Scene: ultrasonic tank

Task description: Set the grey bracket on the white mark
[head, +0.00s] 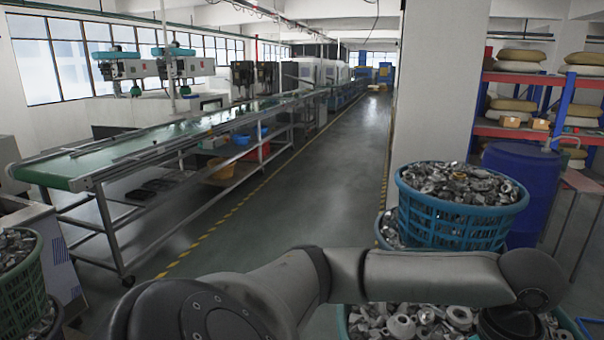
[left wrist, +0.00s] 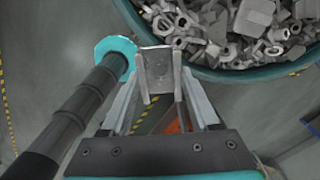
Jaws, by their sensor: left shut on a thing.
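In the left wrist view, my left gripper (left wrist: 160,90) is shut on a small grey metal piece, the grey bracket (left wrist: 157,62), held between the fingertips. Its lower side is partly hidden by the fingers. The gripper is beside a teal basket (left wrist: 262,72) full of loose metal parts, with the bracket just left of its rim. In the head view, my left arm reaches across the bottom to the right, over a basket of parts; the fingers and the bracket do not show there. I see no white mark in either view. My right gripper is in neither view.
A blue basket (head: 455,225) of metal parts stands at right, near a blue drum (head: 522,190) and a shelf rack (head: 535,77). A green conveyor (head: 105,160) runs along the left. A green basket (head: 22,279) stands at far left. The aisle floor (head: 300,185) is clear.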

